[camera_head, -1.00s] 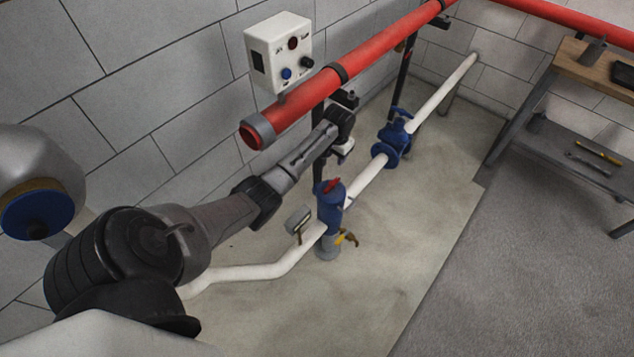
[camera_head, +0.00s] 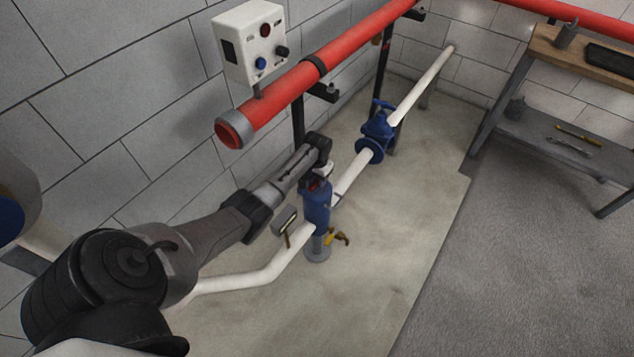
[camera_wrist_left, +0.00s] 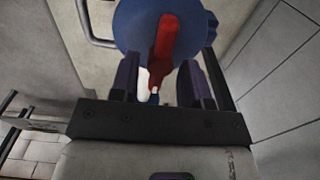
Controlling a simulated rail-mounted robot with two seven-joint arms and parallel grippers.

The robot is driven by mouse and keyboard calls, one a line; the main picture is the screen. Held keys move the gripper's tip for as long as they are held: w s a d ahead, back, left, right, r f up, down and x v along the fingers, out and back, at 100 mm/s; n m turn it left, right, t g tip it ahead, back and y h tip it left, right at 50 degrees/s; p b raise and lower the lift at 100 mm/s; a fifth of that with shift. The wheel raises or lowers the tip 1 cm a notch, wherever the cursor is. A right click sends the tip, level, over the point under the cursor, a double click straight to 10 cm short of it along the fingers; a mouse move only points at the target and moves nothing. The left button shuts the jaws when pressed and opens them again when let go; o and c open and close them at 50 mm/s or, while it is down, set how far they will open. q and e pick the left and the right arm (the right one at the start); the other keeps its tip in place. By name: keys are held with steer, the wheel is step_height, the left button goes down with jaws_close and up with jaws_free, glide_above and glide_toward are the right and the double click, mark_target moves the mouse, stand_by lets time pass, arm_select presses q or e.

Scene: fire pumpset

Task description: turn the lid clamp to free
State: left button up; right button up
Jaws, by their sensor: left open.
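The blue strainer housing (camera_head: 316,208) stands upright on the white pipe line. Its red lid clamp (camera_head: 312,184) is on top, mostly hidden behind my left gripper (camera_head: 323,176) in the head view. In the left wrist view, the red clamp bar (camera_wrist_left: 163,45) lies across the round blue lid (camera_wrist_left: 135,30). My left gripper (camera_wrist_left: 162,75) is open, with its two dark fingers on either side of the near end of the bar. A gap shows on both sides, and nothing is gripped. I cannot tell the exact height between fingertips and lid. My right gripper is not in view.
A red pipe (camera_head: 300,80) runs above and behind, under a white control box (camera_head: 250,42). A blue valve (camera_head: 376,135) sits farther along the white pipe. A grey pedal-like plate (camera_head: 284,219) and a yellow tap (camera_head: 338,238) flank the housing. A workbench (camera_head: 560,60) stands right.

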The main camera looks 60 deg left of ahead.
arm_select(q)
steer(key=shift+f, duration=0.5)
jaws_close()
